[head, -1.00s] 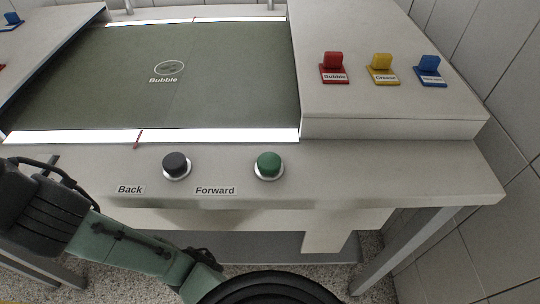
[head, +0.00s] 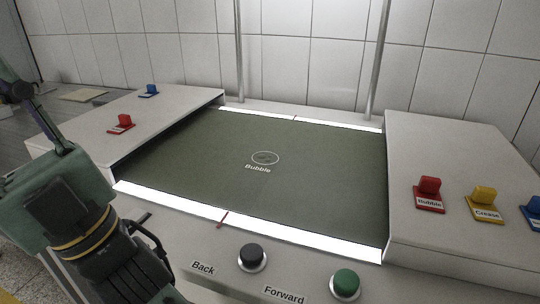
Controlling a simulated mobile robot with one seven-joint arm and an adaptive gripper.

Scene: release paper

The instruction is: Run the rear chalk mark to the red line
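The dark green paper sheet (head: 310,165) lies between two bright strips. A white chalk-like ring (head: 265,157) labelled "Bubble" is around a faint spot near its middle. I see no other clear chalk mark. A short red line (head: 224,219) crosses the near bright strip, nearer to me than the ring. A small red mark (head: 294,118) shows at the far strip. A black button (head: 252,256) is by the label "Back" and a green button (head: 345,283) by "Forward". My arm is at the left; its gripper is out of view.
Red (head: 429,194), yellow (head: 484,203) and blue (head: 535,210) tagged blocks stand on the right panel. A red block (head: 121,124) and a blue block (head: 148,91) stand on the left panel. Two metal posts rise behind the sheet. A tiled wall is at the back.

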